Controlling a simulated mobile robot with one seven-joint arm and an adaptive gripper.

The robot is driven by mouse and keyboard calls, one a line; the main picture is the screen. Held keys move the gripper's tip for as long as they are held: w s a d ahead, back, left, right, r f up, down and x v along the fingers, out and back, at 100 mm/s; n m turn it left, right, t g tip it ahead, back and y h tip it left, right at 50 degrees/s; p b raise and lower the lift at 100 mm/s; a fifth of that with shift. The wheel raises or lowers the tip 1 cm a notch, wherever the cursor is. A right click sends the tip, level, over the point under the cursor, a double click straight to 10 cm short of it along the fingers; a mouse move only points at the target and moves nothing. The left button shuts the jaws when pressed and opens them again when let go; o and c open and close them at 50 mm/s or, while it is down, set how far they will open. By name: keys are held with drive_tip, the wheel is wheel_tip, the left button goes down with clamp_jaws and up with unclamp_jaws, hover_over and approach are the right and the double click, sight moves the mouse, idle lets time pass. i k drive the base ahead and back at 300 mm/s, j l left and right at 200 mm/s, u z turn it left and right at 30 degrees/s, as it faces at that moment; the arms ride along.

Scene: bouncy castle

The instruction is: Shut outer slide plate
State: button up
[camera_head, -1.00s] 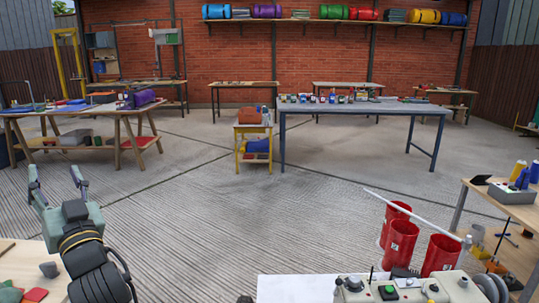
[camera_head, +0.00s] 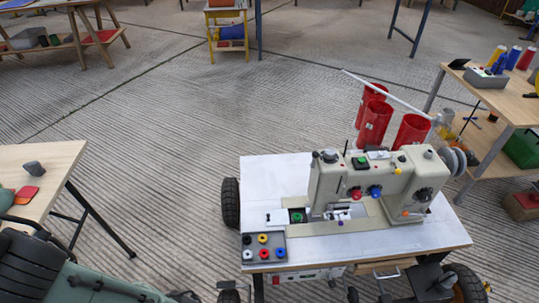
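A cream sewing machine (camera_head: 372,185) stands on a white-topped wheeled table (camera_head: 430,240). On its bed, left of the needle area, lies a small white plate (camera_head: 275,217), which seems to be the slide plate. Just right of it is a dark opening with a green round part (camera_head: 297,217) showing, so the plate appears to sit out to the left of the opening. My gripper (camera_head: 150,295) is at the bottom left edge, well left of and lower in the picture than the machine. Its fingertips are dark and mostly cut off by the frame, so its opening cannot be told.
A grey tray of coloured bobbins (camera_head: 263,248) lies at the table's front left. Red bins (camera_head: 375,122) stand behind the machine, with a pale rod slanting above. A wooden table (camera_head: 40,170) is at left, a workbench (camera_head: 500,95) at right. Open floor lies between.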

sight(274, 217)
drive_tip(key=j+z, duration=0.25)
drive_tip(key=j, duration=0.95)
drive_tip(key=i+j+z, duration=0.1)
drive_tip(key=i+j, duration=0.05)
drive_tip(key=j, duration=0.1)
